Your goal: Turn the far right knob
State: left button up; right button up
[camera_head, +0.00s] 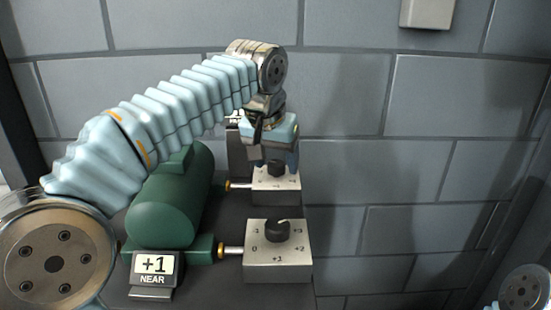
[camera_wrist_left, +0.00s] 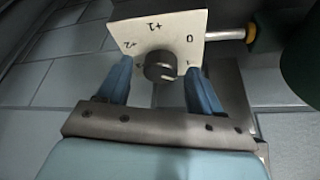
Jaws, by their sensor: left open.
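The far right knob (camera_head: 277,168) is a dark round knob on a pale metal box (camera_head: 284,184) with printed numbers. My left gripper (camera_head: 276,162) is above it, pointing down. In the left wrist view the knob (camera_wrist_left: 160,66) sits between the two blue fingers of my left gripper (camera_wrist_left: 162,85), which are open with a gap on each side. Part of the box's dial markings is hidden by the knob and fingers. The near right knob (camera_head: 277,230) stands on its own box (camera_head: 278,264) in front. My right gripper is not in view.
A green cylindrical casing (camera_head: 172,205) stands left of the boxes, joined to them by short rods. A sign (camera_head: 153,268) reading "+1 NEAR" stands in front of it. A second sign behind is mostly hidden by my left arm. A grey block wall (camera_head: 430,160) is on the right.

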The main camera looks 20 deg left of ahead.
pick_arm(q)
jog(key=shift+c, duration=0.2)
jog(key=c, duration=1)
jog(key=shift+c, duration=0.2)
jog(key=n+y, duration=0.1)
jog(key=n, duration=0.3)
jog(key=shift+d+n+y, duration=0.1)
jog(key=shift+n+y, duration=0.3)
jog(key=n, duration=0.2)
jog(key=n+g+y, duration=0.1)
jog(key=n, duration=0.1)
jog(key=shift+w+d+y, duration=0.1)
jog(key=shift+y, duration=0.2)
jog(key=n, duration=0.2)
jog(key=n+g+y, duration=0.1)
jog(key=n, duration=0.2)
jog(key=shift+g, duration=0.3)
jog(key=shift+w+n+g+y, duration=0.15)
jog(key=shift+n+g, duration=0.25)
jog(key=shift+n, duration=0.75)
jog(key=shift+s+n+g+y, duration=0.15)
jog(key=shift+n+g, duration=0.25)
jog(key=shift+n, duration=0.75)
jog(key=shift+w, duration=0.1)
